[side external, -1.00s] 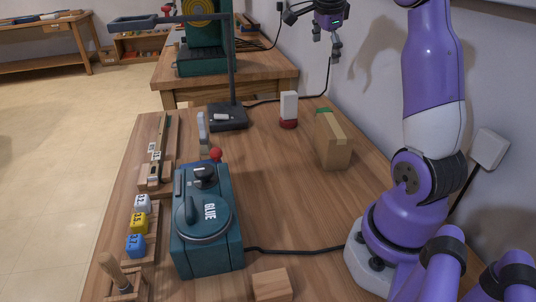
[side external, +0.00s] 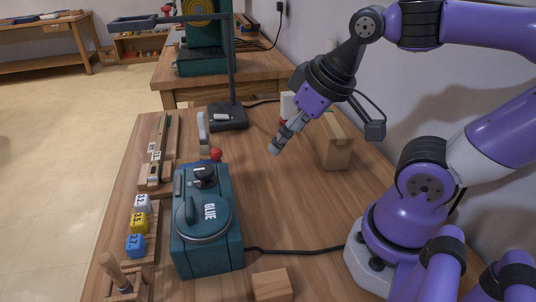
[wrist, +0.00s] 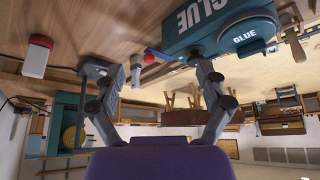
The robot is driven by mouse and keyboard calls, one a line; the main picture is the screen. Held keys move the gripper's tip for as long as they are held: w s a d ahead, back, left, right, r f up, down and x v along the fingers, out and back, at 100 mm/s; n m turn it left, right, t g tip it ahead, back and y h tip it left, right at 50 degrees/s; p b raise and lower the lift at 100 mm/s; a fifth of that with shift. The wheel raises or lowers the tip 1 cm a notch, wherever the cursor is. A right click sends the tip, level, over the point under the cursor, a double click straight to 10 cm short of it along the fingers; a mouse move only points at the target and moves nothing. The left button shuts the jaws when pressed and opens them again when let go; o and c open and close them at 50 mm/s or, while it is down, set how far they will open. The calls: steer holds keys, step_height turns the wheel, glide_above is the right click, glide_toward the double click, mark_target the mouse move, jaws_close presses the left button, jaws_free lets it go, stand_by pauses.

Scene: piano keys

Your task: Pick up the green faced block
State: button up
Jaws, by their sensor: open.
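No plainly green-faced block shows. A tan box-shaped block (side external: 337,152) with an olive-green strip along its top stands upright on the right of the table. A white block with a red base (side external: 287,104) stands behind it, partly hidden by my gripper. It also shows at upper left in the wrist view (wrist: 36,56). My gripper (side external: 282,142) is open and empty, tilted down and to the left, above the table and left of the tan block. In the wrist view my fingers (wrist: 158,72) are spread, with nothing between them. The tan block is not in that view.
A teal glue machine (side external: 208,222) with a cable stands at the front left. A lever with a red ball (side external: 215,154) and a lamp base (side external: 228,117) lie behind it. Small numbered blocks (side external: 139,223) line the left edge. A wooden block (side external: 271,284) lies at front.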

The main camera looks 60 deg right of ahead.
steer(key=shift+d, duration=0.1)
steer(key=w+d+n+g+h, duration=0.1)
steer(key=w+d+n+h, duration=0.3)
steer(key=w+d, duration=0.5)
steer(key=w+d+n+g+h, duration=0.1)
steer(key=w+d+n+h, duration=0.25)
steer(key=d, duration=1.05)
steer(key=s+d+f+n+g+h, duration=0.2)
steer(key=d+f+n+g+h, duration=0.15)
steer(key=d, duration=0.45)
steer(key=s+d+f+n+g+h, duration=0.25)
steer(key=d+f+n, duration=0.2)
steer(key=d, duration=0.25)
steer(key=shift+g, duration=0.4)
steer(key=f, duration=0.6)
steer(key=shift+w+d+f, duration=0.25)
steer(key=shift+w, duration=0.05)
steer(key=shift+f+y, duration=0.25)
steer(key=x, duration=0.5)
steer(key=shift+f, duration=0.2)
steer(key=c, duration=1.1)
